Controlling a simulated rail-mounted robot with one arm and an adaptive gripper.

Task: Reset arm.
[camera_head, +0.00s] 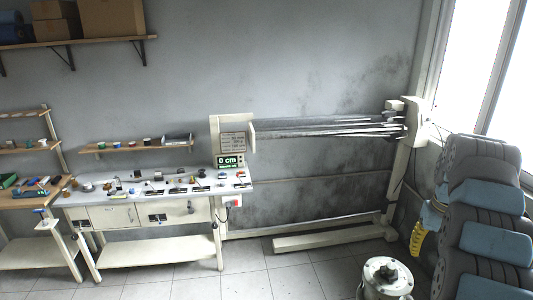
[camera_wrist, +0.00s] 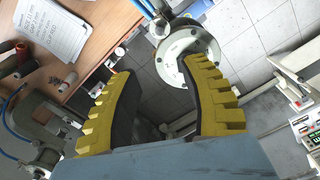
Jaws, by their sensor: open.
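My gripper (camera_wrist: 160,108) has two curved yellow fingers with dark inner pads. In the wrist view they stand wide apart with nothing between them. In the head view my arm is folded at the right edge, grey with blue covers, and one yellow finger (camera_head: 418,238) shows at its left side. The gripper hangs in the air, touching nothing that I can see. The other finger is mostly hidden by the arm in the head view.
A white workbench (camera_head: 140,186) with small parts and a "0 cm" display (camera_head: 229,160) stands along the wall. Grey strands run right from it to a post (camera_head: 400,165). A wooden bench (camera_head: 35,197) is at far left. A round metal flange (camera_head: 387,277) is at the front. Tiled floor lies between.

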